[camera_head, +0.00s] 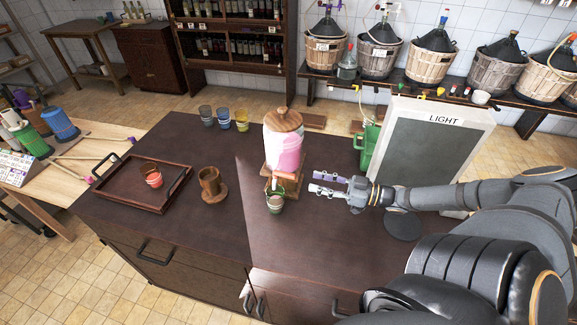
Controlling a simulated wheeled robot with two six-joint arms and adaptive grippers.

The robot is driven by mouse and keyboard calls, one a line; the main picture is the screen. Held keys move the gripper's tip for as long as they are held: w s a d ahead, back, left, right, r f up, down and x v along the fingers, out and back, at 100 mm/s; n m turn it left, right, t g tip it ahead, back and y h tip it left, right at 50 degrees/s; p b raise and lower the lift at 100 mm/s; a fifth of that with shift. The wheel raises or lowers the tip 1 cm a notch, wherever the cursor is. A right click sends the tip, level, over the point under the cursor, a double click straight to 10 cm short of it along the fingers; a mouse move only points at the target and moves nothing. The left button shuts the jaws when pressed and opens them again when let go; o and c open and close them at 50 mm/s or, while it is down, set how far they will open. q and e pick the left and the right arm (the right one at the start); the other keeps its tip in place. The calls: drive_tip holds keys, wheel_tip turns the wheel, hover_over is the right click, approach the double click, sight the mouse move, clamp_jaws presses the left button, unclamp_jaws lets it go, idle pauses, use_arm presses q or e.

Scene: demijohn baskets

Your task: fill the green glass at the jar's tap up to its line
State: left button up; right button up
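The jar (283,153) holds pink liquid under a round wooden lid and stands on a wooden stand (292,184) near the middle of the dark counter. Its tap is at the front and too small to make out clearly. The green glass (275,204) stands upright in front of the stand, below the tap area. Its line and fill level cannot be told at this size. My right gripper (314,181) comes in from the right, open and empty, its fingers pointing left just right of the stand and glass. My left gripper is not in view.
A dark tray (118,195) with a red cup (153,178) lies at the left. Several coloured glasses (224,117) stand at the back. A board marked LIGHT (425,140) stands at the right. The front counter is clear.

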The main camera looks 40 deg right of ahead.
sight(287, 173)
drive_tip(key=b+x, duration=0.8)
drive_tip(key=x, duration=0.1)
drive_tip(key=shift+a+f, duration=0.1)
drive_tip(key=shift+a, duration=0.05)
drive_tip(key=shift+w+a+r+b, duration=0.25)
drive_tip(key=shift+w+a+b, duration=0.1)
drive_tip(key=shift+b, duration=0.25)
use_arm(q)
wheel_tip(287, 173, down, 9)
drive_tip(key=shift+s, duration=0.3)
use_arm(e)
drive_tip(key=shift+w+r, duration=0.1)
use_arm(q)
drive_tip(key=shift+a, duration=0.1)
use_arm(e)
drive_tip(key=shift+c, duration=0.4)
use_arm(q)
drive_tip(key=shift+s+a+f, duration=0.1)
use_arm(e)
clamp_jaws()
